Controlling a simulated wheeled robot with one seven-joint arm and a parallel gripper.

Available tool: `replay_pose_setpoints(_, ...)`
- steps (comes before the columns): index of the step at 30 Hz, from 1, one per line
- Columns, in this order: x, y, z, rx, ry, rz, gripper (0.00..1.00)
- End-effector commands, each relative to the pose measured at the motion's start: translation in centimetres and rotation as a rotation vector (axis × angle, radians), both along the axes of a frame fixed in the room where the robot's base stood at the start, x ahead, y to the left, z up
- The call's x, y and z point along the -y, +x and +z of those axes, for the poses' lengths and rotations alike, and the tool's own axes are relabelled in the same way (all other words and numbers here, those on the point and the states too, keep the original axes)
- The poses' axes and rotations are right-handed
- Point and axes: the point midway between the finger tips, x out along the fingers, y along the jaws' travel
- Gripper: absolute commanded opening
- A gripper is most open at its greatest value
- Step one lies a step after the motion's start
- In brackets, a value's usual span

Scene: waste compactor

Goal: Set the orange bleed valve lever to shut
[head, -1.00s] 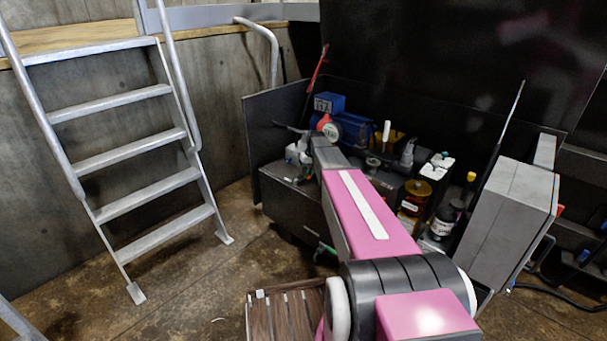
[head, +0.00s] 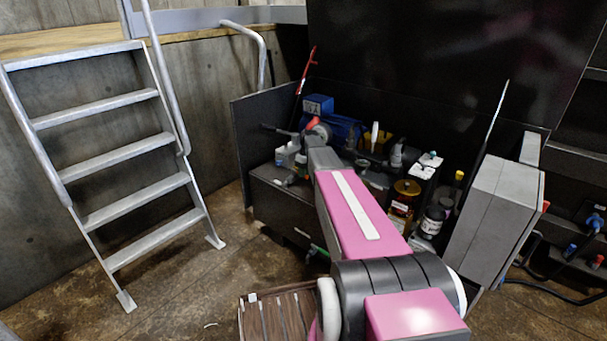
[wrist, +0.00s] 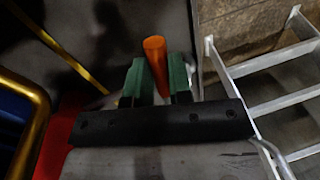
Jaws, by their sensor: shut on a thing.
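The orange bleed valve lever (wrist: 155,52) shows in the wrist view as an orange rod standing up between the two green-padded fingers of my gripper (wrist: 158,80). My gripper is shut on the lever, whose tip sticks out beyond the pads. The lever's base and pivot are hidden behind the fingers and palm. In the head view my arm covers the lever and the gripper, so neither can be made out there.
A blue motor unit (head: 343,127), an amber container (head: 405,192) and a dark bottle (head: 432,222) crowd the machine bench. A grey box (head: 495,215) stands at right. A metal ladder (head: 110,160) stands at left with open floor near it. A gold tube (wrist: 40,105) lies close at left in the wrist view.

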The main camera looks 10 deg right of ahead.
Motion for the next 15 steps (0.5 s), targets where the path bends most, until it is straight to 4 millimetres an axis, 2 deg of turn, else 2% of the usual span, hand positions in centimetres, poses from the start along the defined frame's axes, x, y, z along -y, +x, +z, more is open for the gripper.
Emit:
replay_pose_setpoints(7,0.04,0.01,0.02,0.001,0.000,-0.001,0.00)
replay_pose_setpoints(8,0.04,0.01,0.02,0.001,-0.001,-0.002,0.29)
replay_pose_setpoints(9,0.04,0.01,0.02,0.001,-0.001,-0.002,0.42)
replay_pose_setpoints(10,0.03,0.02,0.02,0.001,-0.001,-0.002,0.45)
replay_pose_setpoints(15,0.01,0.02,0.02,0.001,0.000,-0.002,0.45)
